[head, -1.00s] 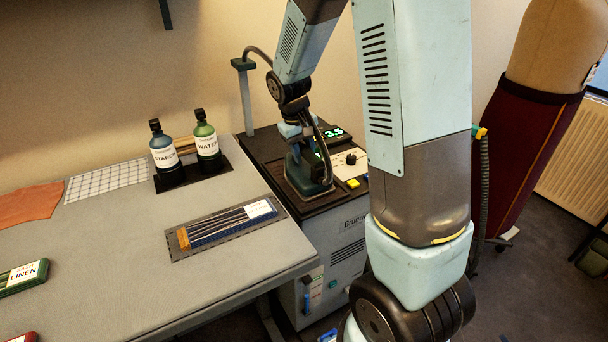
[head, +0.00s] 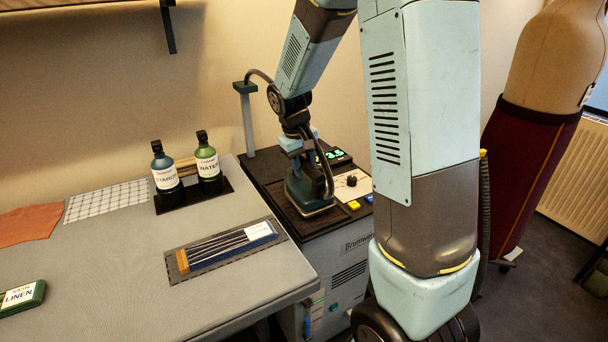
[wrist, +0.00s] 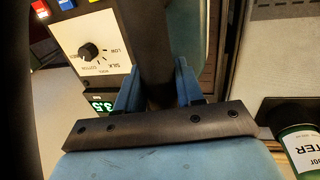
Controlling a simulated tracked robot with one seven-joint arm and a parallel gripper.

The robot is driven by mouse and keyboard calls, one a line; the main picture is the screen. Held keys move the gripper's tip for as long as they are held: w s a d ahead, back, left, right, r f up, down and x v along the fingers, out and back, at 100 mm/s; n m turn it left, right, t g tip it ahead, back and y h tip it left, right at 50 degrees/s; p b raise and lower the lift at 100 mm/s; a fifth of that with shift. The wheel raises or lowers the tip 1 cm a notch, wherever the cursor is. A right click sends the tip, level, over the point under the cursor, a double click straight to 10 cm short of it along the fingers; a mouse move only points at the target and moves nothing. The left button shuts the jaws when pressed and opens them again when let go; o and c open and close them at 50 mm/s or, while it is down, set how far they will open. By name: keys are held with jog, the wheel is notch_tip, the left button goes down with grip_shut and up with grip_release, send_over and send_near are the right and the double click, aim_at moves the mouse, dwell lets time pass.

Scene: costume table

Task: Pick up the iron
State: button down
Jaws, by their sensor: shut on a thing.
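The iron (head: 307,194) has a dark green body and stands on the dark rest on top of the steam station (head: 345,262). My gripper (head: 299,147) reaches down onto it from above. In the wrist view my gripper (wrist: 157,88) has its two blue fingers closed on either side of the iron's dark handle (wrist: 153,50). A dark cable runs beside the iron. I cannot see clearly whether the iron's sole is clear of the rest.
The station's dial panel (head: 351,186) and lit display stand right of the iron. A cable post (head: 246,118) rises behind left. Starch (head: 165,172) and water (head: 208,161) bottles stand in a black holder left. A dress form (head: 541,130) stands right.

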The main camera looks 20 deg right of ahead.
aim_at(316, 169)
jog(key=s+r, duration=0.1)
jog(key=r, duration=0.1)
jog(key=s+r, duration=0.4)
jog(key=r, duration=0.1)
jog(key=shift+s+d+r, duration=0.1)
jog(key=shift+s, duration=0.15)
jog(key=s+r, duration=0.3)
jog(key=s, duration=0.5)
jog(key=shift+s+d+r, duration=0.15)
jog(key=shift+s+r, duration=0.1)
jog(key=shift+s, duration=0.1)
